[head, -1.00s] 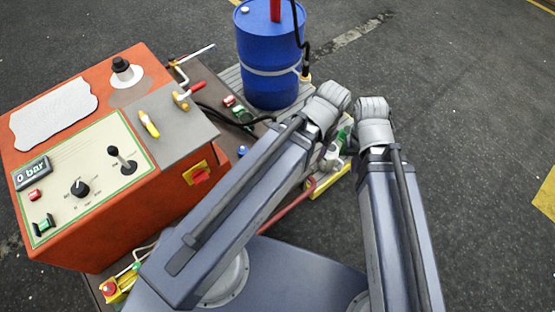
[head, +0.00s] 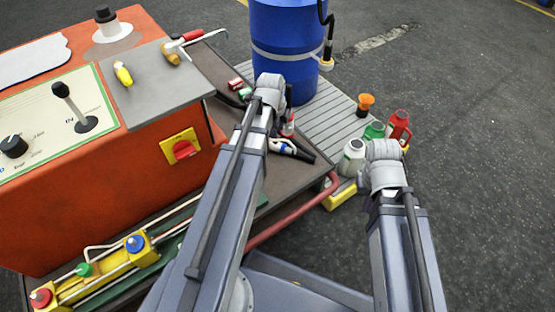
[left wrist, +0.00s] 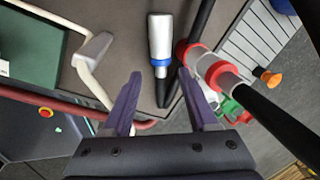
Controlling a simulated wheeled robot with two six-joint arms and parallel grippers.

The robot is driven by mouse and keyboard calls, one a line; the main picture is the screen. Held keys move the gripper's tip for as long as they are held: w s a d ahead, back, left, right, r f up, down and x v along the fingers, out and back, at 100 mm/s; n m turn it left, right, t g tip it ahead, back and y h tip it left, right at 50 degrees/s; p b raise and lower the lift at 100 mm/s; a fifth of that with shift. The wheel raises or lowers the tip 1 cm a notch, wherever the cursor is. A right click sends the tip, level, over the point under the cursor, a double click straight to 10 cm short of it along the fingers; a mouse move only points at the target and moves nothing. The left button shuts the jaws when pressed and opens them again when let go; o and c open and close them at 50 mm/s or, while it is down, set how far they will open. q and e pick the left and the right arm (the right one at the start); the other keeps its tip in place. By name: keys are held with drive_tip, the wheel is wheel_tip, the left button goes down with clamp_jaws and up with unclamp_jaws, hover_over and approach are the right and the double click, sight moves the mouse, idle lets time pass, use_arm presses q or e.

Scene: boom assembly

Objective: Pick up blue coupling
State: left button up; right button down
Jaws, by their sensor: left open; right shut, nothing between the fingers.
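The blue coupling (left wrist: 160,66), a silver cylinder with a blue ring and a black end, lies on the dark cart deck. In the left wrist view it is ahead of and between the fingers of my open left gripper (left wrist: 159,80); no contact shows. In the head view the coupling (head: 283,147) lies just right of my left arm, with its black end pointing right. That arm hides the left fingers there. My right gripper (head: 364,188) is mostly hidden by its wrist at the right, away from the coupling; it is shut, and nothing shows in it.
A red-ringed coupling (left wrist: 215,68) with a black hose lies close right of the blue one. A red rail (head: 292,213) edges the deck. The orange machine (head: 140,185) stands left. A blue drum (head: 285,45) and several bottles, including a red one (head: 399,126), stand beyond.

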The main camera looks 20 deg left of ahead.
sight(274, 146)
use_arm(q)
drive_tip(key=shift+w+a+f+m+b, duration=0.15)
drive_tip(key=shift+a+f+m+b, duration=0.1)
drive_tip(key=shift+a+f, duration=0.3)
drive_tip(key=shift+w+a+f+m+b, duration=0.15)
drive_tip(key=shift+a+f+m+b, duration=0.1)
drive_tip(key=shift+a+f, duration=0.2)
use_arm(e)
drive_tip(key=shift+f, duration=1.1)
use_arm(q)
drive_tip(key=shift+f, duration=0.15)
use_arm(e)
drive_tip(key=shift+f, duration=0.1)
use_arm(q)
drive_tip(key=f+b, duration=0.2)
drive_tip(key=shift+w+f+b, duration=0.25)
drive_tip(key=shift+f+b, duration=0.05)
drive_tip(key=shift+b, duration=0.05)
drive_tip(key=f+b, duration=0.3)
drive_tip(key=w+f+b, duration=0.1)
drive_tip(key=f+b, duration=0.1)
drive_tip(key=shift+a, duration=0.35)
use_arm(e)
wheel_tip(274, 146, down, 7)
drive_tip(key=shift+f, duration=0.2)
use_arm(q)
drive_tip(key=shift+r, duration=0.1)
drive_tip(key=shift+c, duration=0.4)
clamp_jaws()
